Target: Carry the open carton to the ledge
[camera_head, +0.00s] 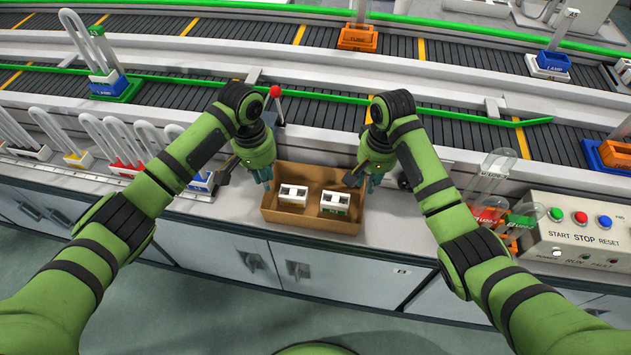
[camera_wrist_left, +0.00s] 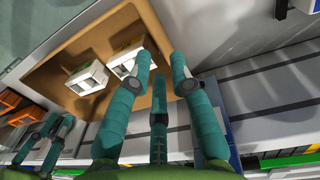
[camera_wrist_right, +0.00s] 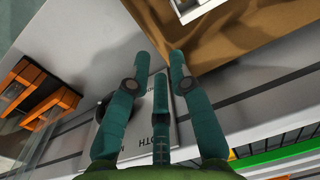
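The open brown carton (camera_head: 312,176) stands on the grey counter in front of the conveyor. It holds two white blocks, a left one (camera_head: 292,195) and a right one (camera_head: 334,203). My left gripper (camera_head: 265,180) is at the carton's left end. In the left wrist view its teal fingers (camera_wrist_left: 164,66) are apart, with the carton wall (camera_wrist_left: 152,30) between them. My right gripper (camera_head: 367,183) is at the right end. In the right wrist view its fingers (camera_wrist_right: 156,62) are apart near the carton edge (camera_wrist_right: 230,45). Whether any finger touches the carton is unclear.
A control box (camera_head: 580,230) with coloured buttons and clear glass tubes (camera_head: 492,175) stand to the right. White U-shaped lamps in coloured bases (camera_head: 130,170) line the counter at left. A red-knobbed lever (camera_head: 276,92) rises behind the carton. Conveyors (camera_head: 330,60) run behind.

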